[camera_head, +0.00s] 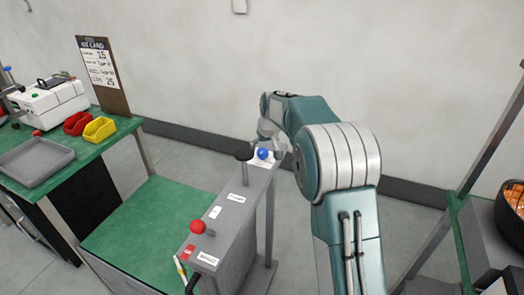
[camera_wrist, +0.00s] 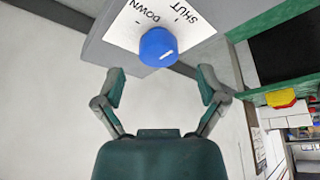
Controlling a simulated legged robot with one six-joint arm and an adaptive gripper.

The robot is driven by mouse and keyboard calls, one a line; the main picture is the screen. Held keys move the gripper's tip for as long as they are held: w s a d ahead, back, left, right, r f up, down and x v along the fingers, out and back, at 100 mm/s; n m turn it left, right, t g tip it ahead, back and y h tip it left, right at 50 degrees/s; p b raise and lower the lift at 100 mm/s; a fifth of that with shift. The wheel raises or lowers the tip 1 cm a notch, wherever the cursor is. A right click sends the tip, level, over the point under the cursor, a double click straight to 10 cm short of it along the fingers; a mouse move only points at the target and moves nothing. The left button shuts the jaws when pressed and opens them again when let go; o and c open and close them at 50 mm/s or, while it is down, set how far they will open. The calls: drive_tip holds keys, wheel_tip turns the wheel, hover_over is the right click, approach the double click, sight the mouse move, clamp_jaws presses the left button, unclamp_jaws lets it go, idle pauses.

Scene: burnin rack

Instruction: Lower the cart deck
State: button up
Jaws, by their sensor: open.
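The cart deck (camera_head: 150,225) is a green flat top at the lower middle left of the head view, low beside a grey control post (camera_head: 232,222). A blue knob (camera_head: 263,154) sits at the post's far end. In the wrist view the blue knob (camera_wrist: 158,46) has a short white mark and stands on a white plate (camera_wrist: 122,28) lettered "DOWN" and "SHUT". My gripper (camera_wrist: 162,76) is open and empty. Its two fingers are spread to either side, with the knob just beyond their tips and no contact visible. In the head view my gripper (camera_head: 268,134) is partly hidden at the knob.
A red knob (camera_head: 198,227) and a black-topped lever (camera_head: 244,154) stand on the same post. A green bench (camera_head: 105,140) at left holds a grey tray (camera_head: 36,160), a red bin (camera_head: 77,123) and a yellow bin (camera_head: 99,129). A rack (camera_head: 470,245) stands at right.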

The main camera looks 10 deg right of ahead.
drive_tip(key=v, duration=0.9)
drive_tip(key=shift+a, duration=0.1)
drive_tip(key=s+r+m, duration=0.1)
drive_tip(key=s+r, duration=0.3)
drive_tip(key=s, duration=0.6)
drive_tip(key=s+r, duration=0.3)
drive_tip(key=s, duration=0.7)
drive_tip(key=s+f, duration=0.3)
drive_tip(key=s, duration=0.6)
drive_tip(key=s+f+m+t, duration=0.1)
drive_tip(key=s+f, duration=0.1)
drive_tip(key=s, duration=0.8)
drive_tip(key=shift+s+a+f+h, duration=0.25)
drive_tip(key=shift+a+f+h, duration=0.05)
drive_tip(key=shift+f+h, duration=0.1)
